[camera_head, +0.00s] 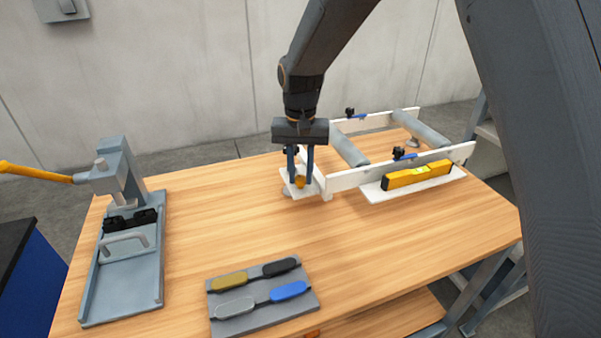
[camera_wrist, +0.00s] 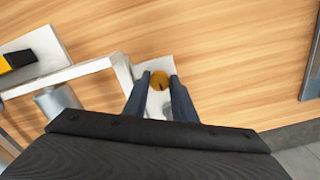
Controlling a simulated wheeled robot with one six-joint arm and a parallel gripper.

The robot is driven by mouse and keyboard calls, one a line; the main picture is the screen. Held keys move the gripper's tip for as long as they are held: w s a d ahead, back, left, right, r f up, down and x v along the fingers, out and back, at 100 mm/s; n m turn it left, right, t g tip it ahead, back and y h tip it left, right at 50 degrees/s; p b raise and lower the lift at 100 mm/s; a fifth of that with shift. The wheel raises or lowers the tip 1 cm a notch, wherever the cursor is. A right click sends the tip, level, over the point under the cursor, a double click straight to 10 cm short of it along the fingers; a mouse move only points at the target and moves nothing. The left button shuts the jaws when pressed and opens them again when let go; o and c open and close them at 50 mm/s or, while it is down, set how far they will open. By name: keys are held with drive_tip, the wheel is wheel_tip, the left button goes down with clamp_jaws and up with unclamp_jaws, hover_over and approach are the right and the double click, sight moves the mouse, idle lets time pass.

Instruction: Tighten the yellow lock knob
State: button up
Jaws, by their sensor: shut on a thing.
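The yellow lock knob (camera_head: 300,182) is at the left end of the white frame (camera_head: 345,180), over a small white plate. My gripper (camera_head: 301,178) points down with its two dark blue fingers on either side of the knob. In the wrist view the round knob (camera_wrist: 159,80) sits between the fingertips of my gripper (camera_wrist: 159,82), which are shut on it. A dark mark shows on the knob's top. The fingers hide part of the knob in the head view.
A yellow level (camera_head: 418,175) lies on a white ledge at the right. A grey press with a yellow handle (camera_head: 38,172) stands at the left. A grey tray (camera_head: 262,314) with several coloured tools lies in front. The table's middle (camera_head: 220,220) is clear.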

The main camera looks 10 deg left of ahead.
sight(301, 178)
drive_tip(key=o, duration=1)
drive_tip(key=shift+o, duration=0.2)
drive_tip(key=shift+r, duration=0.1)
wheel_tip(301, 178, up, 8)
drive_tip(key=shift+f+b, duration=0.15)
drive_tip(key=shift+b, duration=0.85)
